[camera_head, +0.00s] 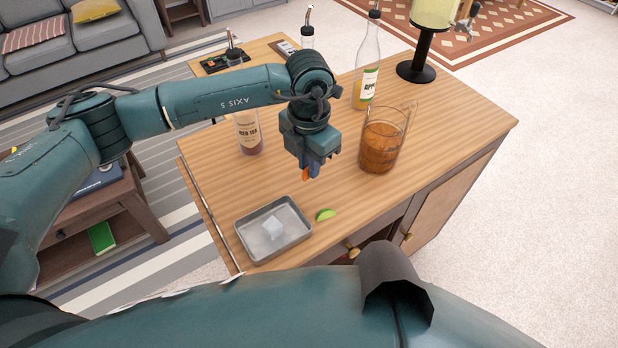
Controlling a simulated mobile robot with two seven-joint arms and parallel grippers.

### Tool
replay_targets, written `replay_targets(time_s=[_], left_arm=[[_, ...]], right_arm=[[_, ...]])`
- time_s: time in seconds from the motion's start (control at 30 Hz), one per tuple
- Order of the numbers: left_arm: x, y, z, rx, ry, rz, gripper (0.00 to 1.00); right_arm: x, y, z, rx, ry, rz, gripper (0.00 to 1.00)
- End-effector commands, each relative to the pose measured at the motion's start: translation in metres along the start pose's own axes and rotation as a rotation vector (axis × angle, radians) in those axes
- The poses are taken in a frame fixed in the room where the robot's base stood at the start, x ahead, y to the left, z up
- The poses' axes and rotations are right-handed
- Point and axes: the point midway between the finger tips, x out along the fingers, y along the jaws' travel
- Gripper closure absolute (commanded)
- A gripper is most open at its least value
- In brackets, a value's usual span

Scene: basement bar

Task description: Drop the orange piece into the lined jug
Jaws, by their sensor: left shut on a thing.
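My left gripper (313,173) points down above the wooden bar top and is shut on the orange piece (306,174), a small bit of orange showing at its fingertips. The jug (382,146) is clear glass with an amber-brown drink inside. It stands upright just to the right of my left gripper, which is beside it and not over its mouth. Lines on the jug are too small to make out. My right gripper is not in view.
A metal tray (243,243) with a clear ice cube (274,228) sits at the front left. A lime wedge (326,214) lies beside it. A red tea bottle (248,135) stands left, an apple bottle (366,80) behind the jug, and a black-based dispenser (417,71) at the back.

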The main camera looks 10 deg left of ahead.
Motion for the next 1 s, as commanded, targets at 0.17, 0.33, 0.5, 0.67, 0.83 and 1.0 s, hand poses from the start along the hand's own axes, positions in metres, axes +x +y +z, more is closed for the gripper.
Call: replay_targets(time_s=[0.17,0.33,0.5,0.67,0.83,1.0], left_arm=[[-0.020,0.000,0.000,-0.001,0.001,0.000,1.00],[-0.025,0.000,0.000,-0.001,0.001,-0.001,1.00],[-0.025,0.000,0.000,-0.001,0.002,-0.001,1.00],[-0.025,0.002,-0.003,0.054,0.001,-0.001,1.00],[-0.028,0.008,-0.013,0.290,-0.001,0.000,1.00],[-0.033,0.016,-0.029,0.643,-0.003,0.000,1.00]], right_arm=[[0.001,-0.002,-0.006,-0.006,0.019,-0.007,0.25],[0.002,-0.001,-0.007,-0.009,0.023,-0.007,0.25],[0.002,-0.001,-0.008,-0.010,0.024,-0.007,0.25],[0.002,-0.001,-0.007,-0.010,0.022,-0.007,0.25],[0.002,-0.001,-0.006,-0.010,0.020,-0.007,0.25],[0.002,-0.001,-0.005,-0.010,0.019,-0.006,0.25]])
